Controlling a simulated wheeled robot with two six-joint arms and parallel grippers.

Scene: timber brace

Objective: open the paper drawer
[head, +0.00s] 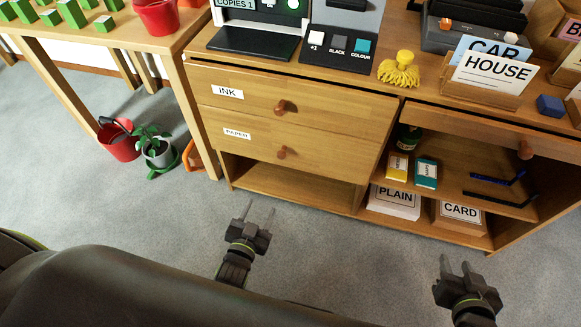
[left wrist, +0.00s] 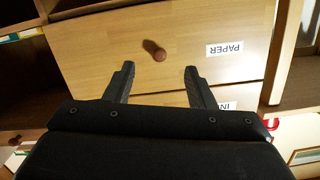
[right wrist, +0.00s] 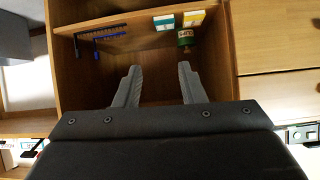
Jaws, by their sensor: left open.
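The paper drawer (head: 262,148) is the lower of two wooden drawers, with a white PAPER label (head: 237,133) and a round brown knob (head: 281,153). It looks shut, flush with the INK drawer (head: 245,97) above it. In the left wrist view the paper drawer's front (left wrist: 110,40) appears upside down, its knob (left wrist: 159,55) beyond and between the fingertips. My left gripper (head: 256,212) is open and empty in front of the cabinet, apart from the knob. My right gripper (head: 457,268) is open and empty, in front of the cabinet's right-hand shelves.
An open shelf (head: 290,183) lies under the drawers. The right-hand compartment holds boxes, a PLAIN paper pack (head: 394,201), a CARD pack (head: 460,212) and blue items. The floor before the cabinet is clear.

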